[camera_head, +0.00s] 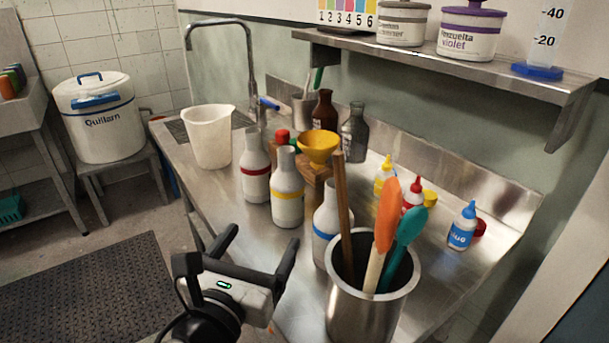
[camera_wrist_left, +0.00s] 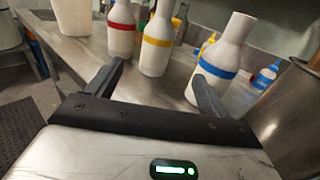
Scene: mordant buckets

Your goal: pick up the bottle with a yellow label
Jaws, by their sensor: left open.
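The bottle with a yellow label (camera_head: 287,205) is white and stands upright on the steel counter, between a red-banded bottle (camera_head: 255,170) and a blue-banded bottle (camera_head: 322,232). In the left wrist view the yellow-labelled bottle (camera_wrist_left: 158,42) stands beyond my fingers, roughly between them. My left gripper (camera_head: 258,245) is open and empty, in front of the bottle and apart from it. In the left wrist view the left gripper (camera_wrist_left: 155,85) has its right finger overlapping the foot of the blue-banded bottle (camera_wrist_left: 220,62); I cannot tell whether they touch. My right gripper is not in view.
A steel pot (camera_head: 365,310) with wooden, orange and teal utensils stands at the counter's front right. A white beaker (camera_head: 208,140) is at the left. A yellow funnel (camera_head: 319,147), brown bottles and small squeeze bottles stand behind. A shelf (camera_head: 460,65) overhangs the back.

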